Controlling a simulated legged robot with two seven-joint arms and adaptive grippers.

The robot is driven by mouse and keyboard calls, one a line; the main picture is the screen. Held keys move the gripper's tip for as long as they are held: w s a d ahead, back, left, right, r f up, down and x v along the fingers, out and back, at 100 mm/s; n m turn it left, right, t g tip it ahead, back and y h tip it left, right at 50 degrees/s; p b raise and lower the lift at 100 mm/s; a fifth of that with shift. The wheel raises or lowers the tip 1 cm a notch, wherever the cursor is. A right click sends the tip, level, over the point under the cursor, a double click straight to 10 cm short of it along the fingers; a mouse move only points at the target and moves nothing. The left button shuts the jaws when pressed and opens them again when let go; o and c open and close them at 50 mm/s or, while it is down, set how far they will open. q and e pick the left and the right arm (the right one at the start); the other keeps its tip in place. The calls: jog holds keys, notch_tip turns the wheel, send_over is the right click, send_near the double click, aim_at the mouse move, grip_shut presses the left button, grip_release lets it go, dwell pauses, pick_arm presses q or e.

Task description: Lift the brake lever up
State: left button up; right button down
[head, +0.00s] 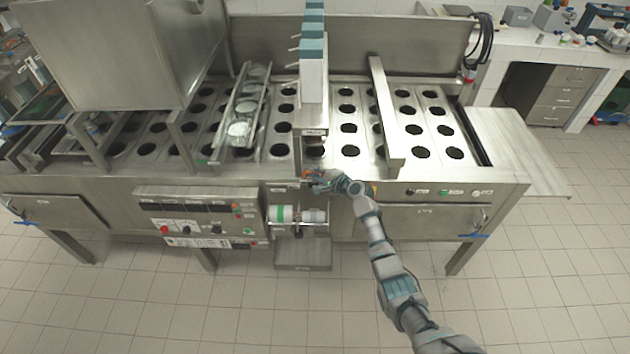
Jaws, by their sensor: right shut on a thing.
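The cup filler machine (265,180) is a long steel bench with rows of round dark holes. My right gripper (317,181) is at the machine's front edge, near the middle, below the tall central column. It is shut on the brake lever (307,173), a small part that shows orange-red at the front edge. The gripper covers most of the lever, so its exact angle is hard to tell. My left gripper is not in view.
A control panel (200,217) with knobs and buttons is on the front left. White and green cylinders (283,214) sit below the gripper. A stack of cups (312,45) fills the central column. The tiled floor (560,290) in front is clear.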

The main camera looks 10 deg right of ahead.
jog(key=shift+w+m+g, duration=0.3)
jog(key=shift+w+g, duration=0.1)
jog(key=shift+w, duration=0.2)
jog(key=c, duration=1.2)
grip_release()
jog(key=v, duration=1.2)
